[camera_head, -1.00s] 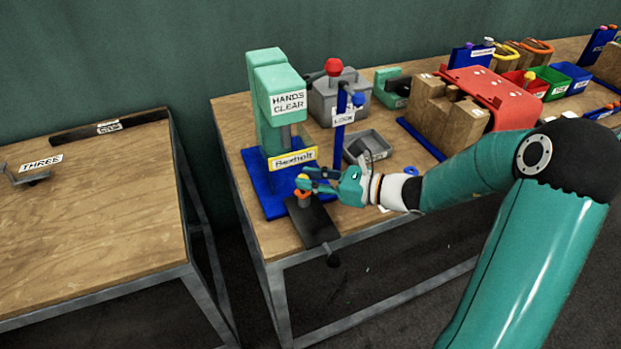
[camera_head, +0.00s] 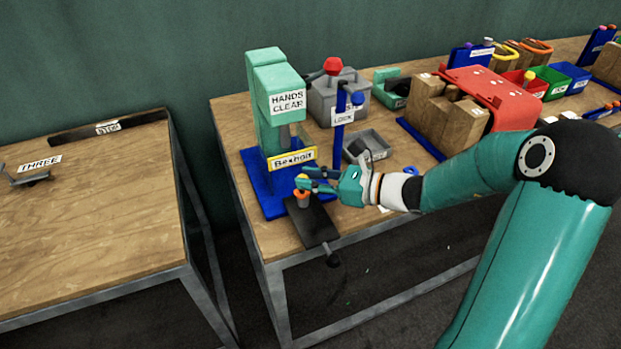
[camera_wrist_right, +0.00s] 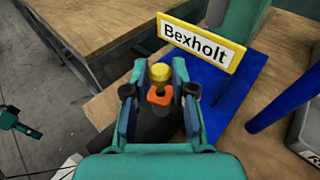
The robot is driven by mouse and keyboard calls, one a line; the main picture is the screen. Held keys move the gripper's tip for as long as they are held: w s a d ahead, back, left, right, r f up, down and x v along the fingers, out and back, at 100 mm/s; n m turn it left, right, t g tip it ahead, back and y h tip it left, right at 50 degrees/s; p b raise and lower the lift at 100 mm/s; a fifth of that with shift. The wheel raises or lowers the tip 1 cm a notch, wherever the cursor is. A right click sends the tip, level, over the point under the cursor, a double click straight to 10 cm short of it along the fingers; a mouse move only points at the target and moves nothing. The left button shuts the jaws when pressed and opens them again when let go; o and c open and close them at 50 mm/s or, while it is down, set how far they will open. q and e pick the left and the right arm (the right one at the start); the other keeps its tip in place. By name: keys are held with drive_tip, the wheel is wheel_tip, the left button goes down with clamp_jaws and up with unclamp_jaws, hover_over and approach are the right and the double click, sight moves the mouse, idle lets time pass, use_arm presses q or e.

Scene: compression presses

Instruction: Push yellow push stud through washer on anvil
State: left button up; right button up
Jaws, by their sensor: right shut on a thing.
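The yellow push stud (camera_head: 302,179) stands upright at the front of the green press, and it also shows in the right wrist view (camera_wrist_right: 160,73). My right gripper (camera_head: 308,181) is shut on the stud, with a finger on each side of it in the right wrist view (camera_wrist_right: 158,85). Directly below the stud is an orange washer (camera_wrist_right: 160,96), on the dark anvil slide (camera_head: 315,224). Whether the stud's tip is inside the washer is hidden.
The green press (camera_head: 275,105) with a "Bexholt" plate (camera_head: 293,158) stands on a blue base (camera_head: 262,190) just behind the stud. A grey tray (camera_head: 367,146) lies behind my right gripper.

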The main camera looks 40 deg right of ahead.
idle(0.5)
drive_tip(key=shift+f+b, duration=1.5)
drive_tip(key=shift+b, duration=0.15)
drive_tip(key=o, duration=0.8)
drive_tip(key=shift+s, duration=0.1)
drive_tip(key=v, duration=1.1)
drive_tip(key=shift+s+d, duration=0.2)
drive_tip(key=shift+s, duration=0.15)
